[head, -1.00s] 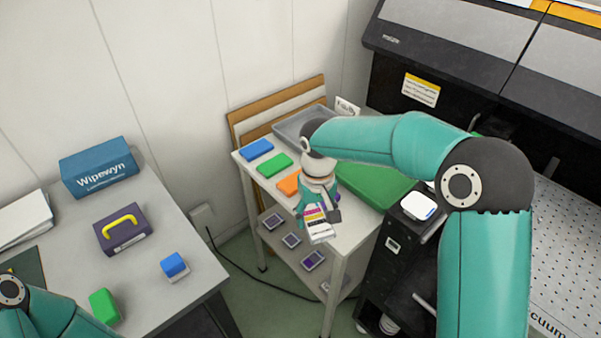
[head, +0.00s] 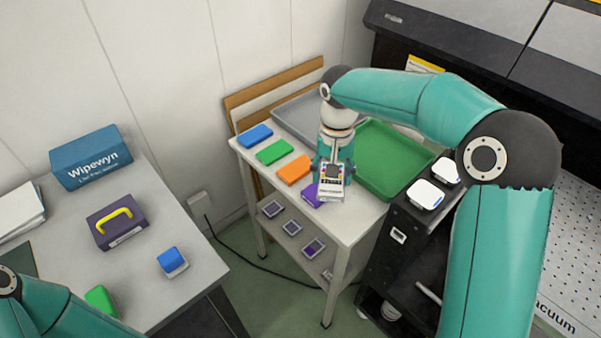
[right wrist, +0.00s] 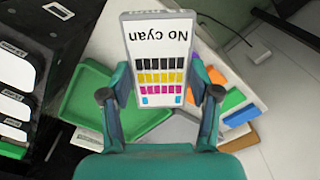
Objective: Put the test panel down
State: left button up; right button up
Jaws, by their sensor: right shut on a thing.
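The test panel (head: 331,186) is a pale slab with rows of black, yellow and magenta patches. In the right wrist view the panel (right wrist: 158,60) reads "No cyan" upside down, with a short cyan row at its near end. My right gripper (head: 332,168) is shut on it, with one finger at each side edge in the right wrist view (right wrist: 160,95). In the head view the panel is over the front part of the small white table (head: 345,222), beside a purple block (head: 311,196). I cannot tell whether it touches the tabletop. My left gripper is out of view.
Blue (head: 255,136), green (head: 275,152) and orange (head: 294,170) blocks line the table's left side. A grey tray (head: 290,116) and a green tray (head: 408,165) lie behind and right. A black cabinet with white bottles (head: 426,195) stands at right.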

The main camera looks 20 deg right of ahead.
jog(key=s+d+r+m+b, duration=0.1)
jog(key=d+r+m, duration=0.5)
jog(key=d+m, duration=0.15)
send_over(353, 213)
jog(key=shift+m, duration=0.45)
notch_tip(353, 213, down, 14)
jog(key=shift+s+f, duration=0.15)
jog(key=shift+f, duration=2.8)
jog(key=o, duration=1.3)
jog(key=shift+c, duration=0.2)
